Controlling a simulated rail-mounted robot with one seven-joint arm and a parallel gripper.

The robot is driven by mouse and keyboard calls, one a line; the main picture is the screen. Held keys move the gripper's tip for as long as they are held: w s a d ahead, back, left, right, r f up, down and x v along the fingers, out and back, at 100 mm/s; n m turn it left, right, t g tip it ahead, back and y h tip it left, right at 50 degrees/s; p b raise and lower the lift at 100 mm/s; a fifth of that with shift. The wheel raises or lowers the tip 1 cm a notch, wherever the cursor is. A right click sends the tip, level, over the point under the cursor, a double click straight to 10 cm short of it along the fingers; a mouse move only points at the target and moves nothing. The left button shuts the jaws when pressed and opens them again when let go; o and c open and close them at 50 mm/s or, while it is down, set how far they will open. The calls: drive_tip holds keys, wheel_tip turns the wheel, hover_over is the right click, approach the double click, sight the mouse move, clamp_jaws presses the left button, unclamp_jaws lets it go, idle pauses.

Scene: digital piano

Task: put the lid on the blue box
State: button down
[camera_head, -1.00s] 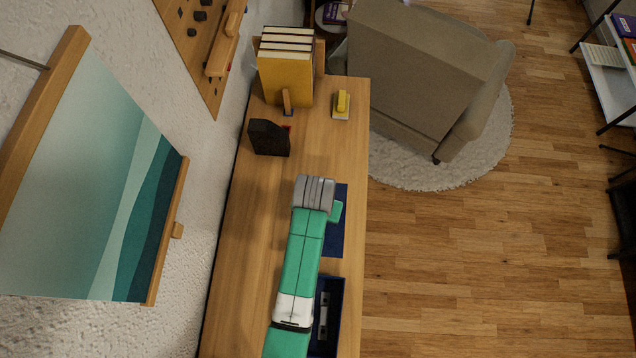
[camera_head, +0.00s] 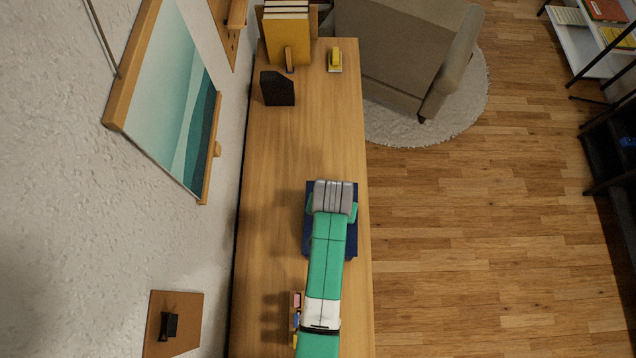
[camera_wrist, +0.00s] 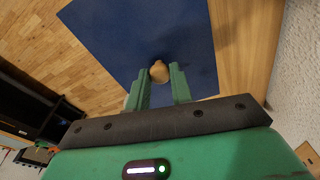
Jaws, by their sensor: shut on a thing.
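The lid is a flat dark blue panel (camera_wrist: 130,38) with a round wooden knob (camera_wrist: 159,71). In the wrist view, my gripper (camera_wrist: 161,76) has its two green fingers on either side of the knob and is shut on it. In the head view, the lid's blue edges (camera_head: 312,243) show on both sides of my arm, over the wooden top near its right edge. The fingers and knob are hidden there. The blue box cannot be made out apart from the lid. I cannot tell whether the lid touches it.
Small coloured items (camera_head: 296,312) lie beside my arm. A black holder (camera_head: 277,88), yellow books (camera_head: 287,38) and a yellow object on a pad (camera_head: 335,58) stand farther along. The wooden top (camera_head: 300,140) between is clear. The wall is left; an armchair (camera_head: 395,45) stands beyond.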

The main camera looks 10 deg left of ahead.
drive_tip(key=shift+w+f, duration=0.1)
drive_tip(key=shift+w, duration=0.2)
drive_tip(key=shift+f+b, duration=0.2)
drive_tip(key=shift+b, duration=0.2)
wheel_tip(320, 180, down, 4)
drive_tip(key=b, duration=0.4)
drive_tip(key=shift+f, duration=0.1)
drive_tip(key=shift+f+b, duration=0.55)
drive_tip(key=shift+f, duration=0.3)
drive_tip(key=shift+r+p, duration=0.1)
drive_tip(key=shift+p, duration=1.15)
idle(0.7)
drive_tip(key=shift+f+p, duration=0.2)
drive_tip(key=shift+p, duration=0.2)
idle(1.4)
